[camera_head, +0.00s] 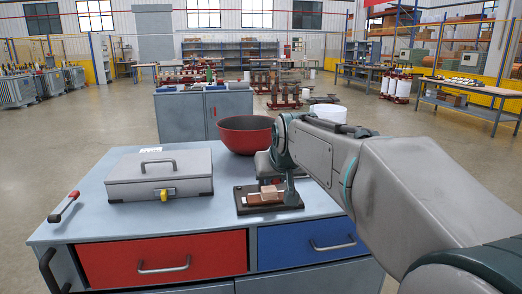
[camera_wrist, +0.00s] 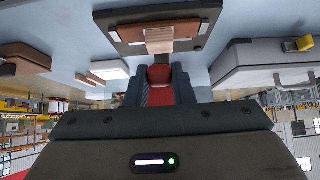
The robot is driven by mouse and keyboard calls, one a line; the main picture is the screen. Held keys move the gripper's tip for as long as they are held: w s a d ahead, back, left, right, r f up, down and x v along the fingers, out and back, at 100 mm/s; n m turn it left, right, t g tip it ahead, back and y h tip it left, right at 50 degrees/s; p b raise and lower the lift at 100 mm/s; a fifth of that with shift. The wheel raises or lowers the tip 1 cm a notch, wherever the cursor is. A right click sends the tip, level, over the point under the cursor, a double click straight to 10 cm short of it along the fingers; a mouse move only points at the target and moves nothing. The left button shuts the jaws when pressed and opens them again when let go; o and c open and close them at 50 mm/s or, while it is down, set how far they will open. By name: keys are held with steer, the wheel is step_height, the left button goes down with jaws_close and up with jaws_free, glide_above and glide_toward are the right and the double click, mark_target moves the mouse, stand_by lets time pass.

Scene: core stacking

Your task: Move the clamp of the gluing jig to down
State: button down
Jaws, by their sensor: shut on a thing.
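The gluing jig (camera_head: 243,205) has a dark base plate and stands near the front right of the grey workbench. Its base also shows at the top of the wrist view (camera_wrist: 126,33). Light and reddish wooden pieces (camera_head: 266,195) lie on it. The clamp's red handle (camera_wrist: 160,74) sits between the fingers of my gripper (camera_wrist: 160,82). My gripper is shut on this handle, beside the wooden pieces. In the head view my arm hides most of the clamp and gripper, so the exact lever angle cannot be told.
A closed grey metal box (camera_head: 160,187) with a yellow latch stands left of the jig. A red bowl (camera_head: 245,136) is behind it. A red-handled tool (camera_head: 64,206) lies at the bench's left edge. The bench front between box and jig is clear.

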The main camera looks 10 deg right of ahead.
steer(key=shift+s+f+b, duration=0.25)
steer(key=shift+f+b, duration=0.1)
steer(key=shift+f, duration=0.4)
steer(key=shift+s+f+b, duration=0.15)
steer(key=shift+f+b, duration=0.65)
steer(key=shift+f, duration=0.1)
steer(key=c, duration=1.6)
jaws_free()
steer(key=shift+f, duration=0.15)
steer(key=shift+c, duration=0.2)
steer(key=o, duration=0.5)
steer(key=shift+r, duration=0.2)
steer(key=p+v, duration=0.2)
steer(key=v, duration=1.1)
steer(key=shift+s+r+p, duration=0.2)
steer(key=shift+r+p, duration=0.15)
steer(key=shift+p, duration=0.05)
